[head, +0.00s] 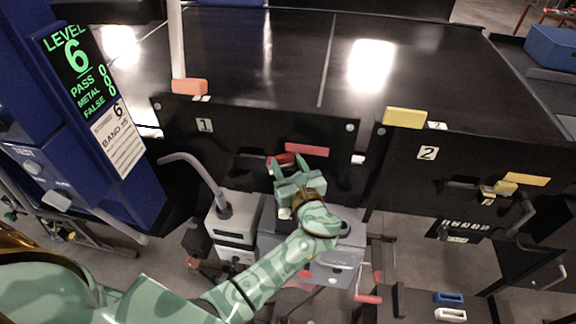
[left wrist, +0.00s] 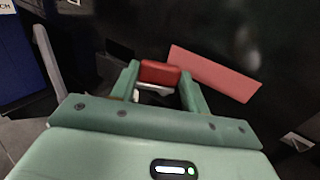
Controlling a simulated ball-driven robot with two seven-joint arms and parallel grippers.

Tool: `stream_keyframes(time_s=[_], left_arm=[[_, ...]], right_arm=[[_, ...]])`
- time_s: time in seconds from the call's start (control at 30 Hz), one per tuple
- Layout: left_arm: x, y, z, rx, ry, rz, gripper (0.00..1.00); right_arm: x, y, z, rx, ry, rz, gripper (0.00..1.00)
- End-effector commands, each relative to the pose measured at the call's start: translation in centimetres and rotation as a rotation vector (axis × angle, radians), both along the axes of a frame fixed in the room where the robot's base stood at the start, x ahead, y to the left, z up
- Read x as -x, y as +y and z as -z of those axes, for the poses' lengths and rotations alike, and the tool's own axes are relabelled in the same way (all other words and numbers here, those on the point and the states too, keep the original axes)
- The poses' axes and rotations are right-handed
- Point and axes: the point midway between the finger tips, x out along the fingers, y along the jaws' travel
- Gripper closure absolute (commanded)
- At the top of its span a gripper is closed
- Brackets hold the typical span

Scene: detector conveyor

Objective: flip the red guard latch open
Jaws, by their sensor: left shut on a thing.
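The red guard latch (head: 284,159) is a small red piece on the black front panel marked 1. In the left wrist view the red latch (left wrist: 159,73) shows between my finger tips. My left gripper (head: 287,164) is at the panel, its fingers on either side of the latch and shut on it. The left wrist view shows the gripper (left wrist: 158,85) with a pale part below the red piece. A longer, flat red strip (head: 307,150) is fixed on the panel to the right of the latch; it also shows in the left wrist view (left wrist: 214,73). My right gripper is not in view.
Panel 2 (head: 420,170) at the right carries a yellow strip (head: 525,180) and a yellow block (head: 404,117). An orange block (head: 189,86) sits on panel 1's top edge. A blue cabinet with a green-lettered screen (head: 80,70) stands at the left. Grey boxes (head: 235,222) stand below panel 1.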

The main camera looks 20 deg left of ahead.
Motion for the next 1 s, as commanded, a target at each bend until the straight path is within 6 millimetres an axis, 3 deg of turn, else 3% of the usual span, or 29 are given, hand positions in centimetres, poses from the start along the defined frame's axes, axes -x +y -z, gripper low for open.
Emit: stream_keyframes(time_s=[0.23, 0.27, 0.33, 1.0], left_arm=[[-0.06, 0.03, -0.17, -0.002, -0.004, 0.0, 0.77], [-0.06, 0.04, -0.17, -0.002, -0.004, 0.0, 0.52], [-0.06, 0.03, -0.17, -0.001, -0.003, 0.0, 0.33], [-0.21, 0.4, -0.09, 0.0, -0.001, 0.003, 0.33]], right_arm=[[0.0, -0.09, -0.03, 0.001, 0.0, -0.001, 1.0], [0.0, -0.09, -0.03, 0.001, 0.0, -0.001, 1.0], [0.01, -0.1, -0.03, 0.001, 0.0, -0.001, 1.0], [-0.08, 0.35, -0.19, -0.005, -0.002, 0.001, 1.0]])
